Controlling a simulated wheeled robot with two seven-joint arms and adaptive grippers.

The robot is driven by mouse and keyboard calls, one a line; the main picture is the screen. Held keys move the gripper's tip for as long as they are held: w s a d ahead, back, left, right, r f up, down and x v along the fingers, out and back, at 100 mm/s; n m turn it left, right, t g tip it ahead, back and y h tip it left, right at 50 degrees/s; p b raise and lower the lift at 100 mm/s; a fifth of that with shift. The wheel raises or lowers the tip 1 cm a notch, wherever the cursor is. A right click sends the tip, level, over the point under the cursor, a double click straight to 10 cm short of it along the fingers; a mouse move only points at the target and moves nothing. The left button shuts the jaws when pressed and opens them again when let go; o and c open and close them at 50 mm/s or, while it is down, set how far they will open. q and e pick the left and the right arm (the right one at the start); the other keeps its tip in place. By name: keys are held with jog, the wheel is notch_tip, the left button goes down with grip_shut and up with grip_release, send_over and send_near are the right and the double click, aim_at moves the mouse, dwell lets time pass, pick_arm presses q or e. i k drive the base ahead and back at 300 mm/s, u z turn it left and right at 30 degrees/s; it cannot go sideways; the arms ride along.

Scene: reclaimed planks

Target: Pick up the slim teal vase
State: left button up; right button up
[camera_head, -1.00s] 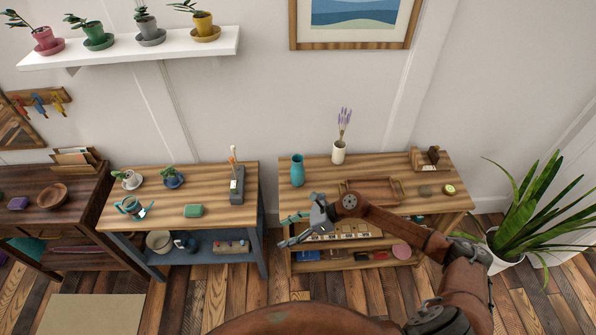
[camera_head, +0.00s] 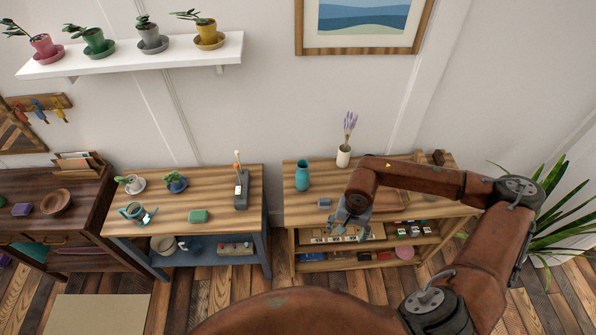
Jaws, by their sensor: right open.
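The slim teal vase (camera_head: 302,176) stands upright on the left part of the right wooden table (camera_head: 297,207), near its left edge. My right gripper (camera_head: 345,226) hangs at the front edge of that table, to the right of the vase and nearer to me. It is open, points downward and is apart from the vase. My right forearm hides part of the tabletop and most of the wooden tray on it. My left gripper is not in view.
A white vase with lavender (camera_head: 343,156) stands right of and behind the teal vase. A lower shelf holds several small goods. A blue table (camera_head: 150,228) stands to the left, across a gap.

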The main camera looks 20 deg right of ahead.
aim_at(303, 175)
jog(key=i, duration=1.25)
